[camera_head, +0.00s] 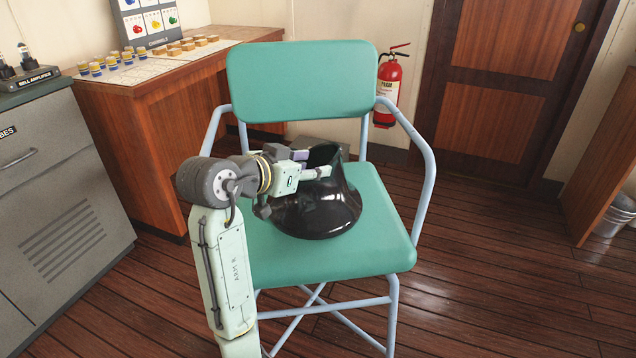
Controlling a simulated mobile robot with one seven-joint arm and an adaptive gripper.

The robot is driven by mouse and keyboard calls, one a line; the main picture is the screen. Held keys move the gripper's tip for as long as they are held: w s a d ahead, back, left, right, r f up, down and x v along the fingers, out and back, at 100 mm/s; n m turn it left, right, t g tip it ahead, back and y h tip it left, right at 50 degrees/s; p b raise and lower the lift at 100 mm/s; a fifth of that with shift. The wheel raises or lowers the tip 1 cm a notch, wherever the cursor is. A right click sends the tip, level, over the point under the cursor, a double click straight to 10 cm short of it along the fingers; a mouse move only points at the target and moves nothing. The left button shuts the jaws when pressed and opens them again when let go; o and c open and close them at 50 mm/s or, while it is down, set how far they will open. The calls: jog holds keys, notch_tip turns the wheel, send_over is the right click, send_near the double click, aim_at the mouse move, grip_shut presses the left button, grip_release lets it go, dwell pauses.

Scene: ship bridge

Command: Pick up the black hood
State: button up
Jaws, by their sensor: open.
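The black hood (318,212) is a glossy, dark, flared piece with a wide rounded bottom and a narrower raised upper part. It rests on the seat of the green chair (290,258). My gripper (318,164) is open at the hood's upper part, reaching in from the left. One finger shows in front of the hood's neck and another part shows behind, near its upper left edge. I cannot tell whether the fingers touch it. My gripper and wrist hide part of the hood's left side.
The chair has pale blue tubular armrests (424,160) on both sides and a green backrest (300,80) behind the hood. A wooden desk (150,120) with small pieces stands at the left back, beside a grey cabinet (50,200). A red fire extinguisher (389,88) hangs behind.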

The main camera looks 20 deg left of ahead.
aim_at(331, 163)
jog(key=x, duration=0.4)
jog(key=p+x, duration=0.1)
jog(key=x, duration=0.4)
jog(key=shift+s+a+f+p, duration=0.1)
jog(key=shift+f+p, duration=0.15)
jog(key=shift+p, duration=0.1)
jog(key=shift+c, duration=0.2)
grip_shut()
jog(key=shift+r, duration=0.1)
dwell(0.4)
